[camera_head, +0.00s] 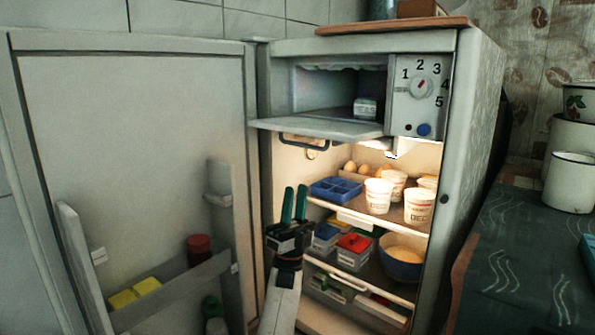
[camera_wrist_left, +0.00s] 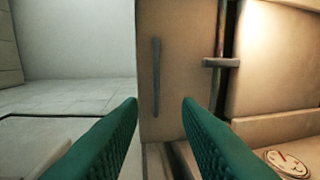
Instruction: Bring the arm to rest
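My left gripper (camera_head: 294,204) points upward in front of the open fridge, near its left inner edge. Its two green fingers stand apart with nothing between them. In the left wrist view the fingers (camera_wrist_left: 161,102) also show a clear gap, with a beige panel (camera_wrist_left: 160,60) carrying a dark upright bar behind them. My left arm comes up from the bottom of the head view. My right gripper is not in view.
The fridge door (camera_head: 135,130) is swung open to the left. The freezer flap (camera_head: 320,128) hangs open. Shelves hold white tubs (camera_head: 378,196), a blue tray (camera_head: 335,189) and a bowl (camera_head: 402,262). A table (camera_head: 520,250) with enamel pots (camera_head: 571,184) stands right.

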